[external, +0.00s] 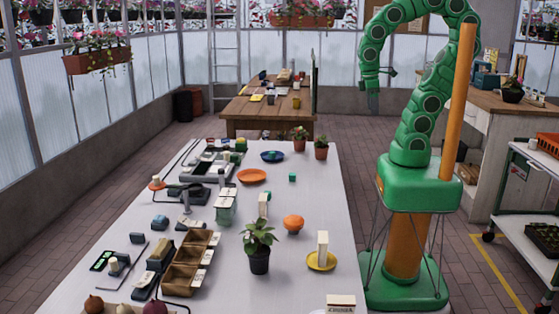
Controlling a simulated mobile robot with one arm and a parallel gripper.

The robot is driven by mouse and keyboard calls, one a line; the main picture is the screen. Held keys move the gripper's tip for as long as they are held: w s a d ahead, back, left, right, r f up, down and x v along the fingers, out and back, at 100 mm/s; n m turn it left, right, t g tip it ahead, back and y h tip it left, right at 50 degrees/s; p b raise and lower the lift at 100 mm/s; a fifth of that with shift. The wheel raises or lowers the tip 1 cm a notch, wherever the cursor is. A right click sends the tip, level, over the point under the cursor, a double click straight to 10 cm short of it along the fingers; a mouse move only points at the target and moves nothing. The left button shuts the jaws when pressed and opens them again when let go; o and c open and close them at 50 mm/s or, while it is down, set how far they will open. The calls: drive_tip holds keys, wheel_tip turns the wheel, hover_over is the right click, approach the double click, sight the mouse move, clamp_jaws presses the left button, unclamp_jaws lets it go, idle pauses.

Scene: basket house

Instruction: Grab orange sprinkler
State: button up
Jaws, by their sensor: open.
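Several orange things are on the long white table (330,190). A round, squat orange object (293,223) sits right of the middle. A flat orange dish (251,176) lies farther back. A small orange piece (157,184) sits near the left edge, beside dark equipment. All are too small to tell for certain which is the sprinkler. My gripper (376,83) is open and empty. It hangs high at the end of my curled green arm, right of the table's far end and apart from all these things.
A potted plant (258,248) stands in front of the round orange object. A yellow dish with a pale upright block (322,246) is to its right. Wooden trays (190,262) and devices crowd the left side. A wooden table (250,112) stands behind.

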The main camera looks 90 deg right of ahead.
sight(294, 221)
idle(0.4)
drive_tip(key=shift+o, duration=0.8)
